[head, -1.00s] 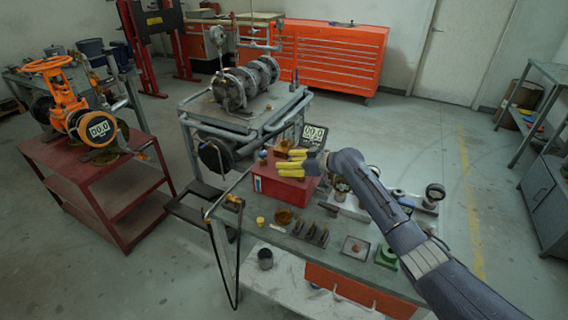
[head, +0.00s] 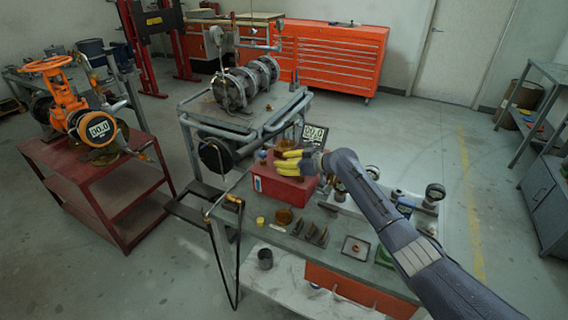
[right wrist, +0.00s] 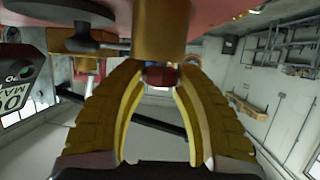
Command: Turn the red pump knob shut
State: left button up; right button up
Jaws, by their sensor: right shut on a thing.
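The red pump box (head: 272,184) stands on the grey workbench, with brass fittings on top. My right gripper (head: 282,163) comes in from the right over the box, and its yellow fingers hide the knob in the head view. In the right wrist view, the small dark red knob (right wrist: 160,76) sits at the end of a brass cylinder (right wrist: 160,32). My right gripper's fingertips (right wrist: 159,70) are shut on the knob from both sides. A display (head: 314,134) reading about 00.0 is behind the box. My left gripper is not in view.
Small parts, including dark blocks (head: 318,236) and a framed tray (head: 355,248), lie on the bench in front of the box. Gauges (head: 435,192) stand to the right. An orange valve (head: 90,122) is on a red cart at left. A pipe assembly (head: 245,82) is behind.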

jog(key=shift+c, duration=1.3)
jog(key=shift+m+t+h, duration=0.4)
jog(key=shift+m+t, duration=0.1)
jog(key=shift+s+a+m+t+h, duration=0.1)
jog(key=shift+a+m+t+h, duration=0.05)
jog(key=shift+m+t+h, duration=2.05)
jog(key=shift+m+h, duration=0.7)
jog(key=shift+m, duration=0.2)
jog(key=shift+m+h, duration=0.4)
jog(key=o, duration=1.2)
